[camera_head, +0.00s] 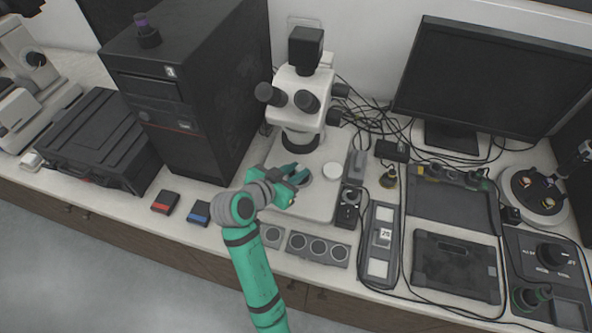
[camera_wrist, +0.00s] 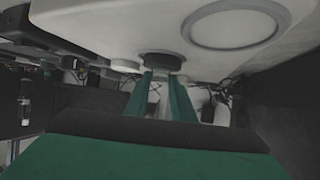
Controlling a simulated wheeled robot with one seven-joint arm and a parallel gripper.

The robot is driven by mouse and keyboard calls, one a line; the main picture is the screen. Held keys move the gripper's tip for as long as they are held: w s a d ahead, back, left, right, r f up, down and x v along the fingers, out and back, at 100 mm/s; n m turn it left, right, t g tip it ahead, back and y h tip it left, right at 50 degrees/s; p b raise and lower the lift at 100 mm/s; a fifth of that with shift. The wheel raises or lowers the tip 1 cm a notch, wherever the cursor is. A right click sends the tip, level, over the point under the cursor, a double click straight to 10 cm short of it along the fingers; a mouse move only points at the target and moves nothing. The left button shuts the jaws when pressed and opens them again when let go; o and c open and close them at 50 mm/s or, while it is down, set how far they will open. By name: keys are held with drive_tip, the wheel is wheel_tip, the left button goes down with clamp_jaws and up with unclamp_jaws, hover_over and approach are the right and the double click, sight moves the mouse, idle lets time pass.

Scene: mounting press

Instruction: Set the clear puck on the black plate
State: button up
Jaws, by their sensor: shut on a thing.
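My gripper (camera_head: 293,177) is at the left part of the microscope's white base (camera_head: 310,207), low over it. In the wrist view my gripper (camera_wrist: 160,82) shows two green fingers around a small thing, which I take to be the clear puck; its clear body is hard to make out. A dark round shape (camera_wrist: 162,62) lies at the fingertips against the base. It may be the black plate; I cannot tell whether the puck touches it.
The microscope (camera_head: 300,95) stands just behind my gripper. A grey holder with round wells (camera_head: 318,248) lies in front of the base. A red box (camera_head: 165,201) and a blue box (camera_head: 199,212) are to the left. A narrow grey device (camera_head: 380,240) and cables are to the right.

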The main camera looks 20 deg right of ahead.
drive_tip(key=shift+w, duration=0.1)
drive_tip(key=shift+a+f, duration=0.1)
drive_tip(key=o, duration=1)
drive_tip(key=shift+r, duration=0.2)
drive_tip(key=v, duration=1.2)
drive_tip(key=shift+f, duration=0.1)
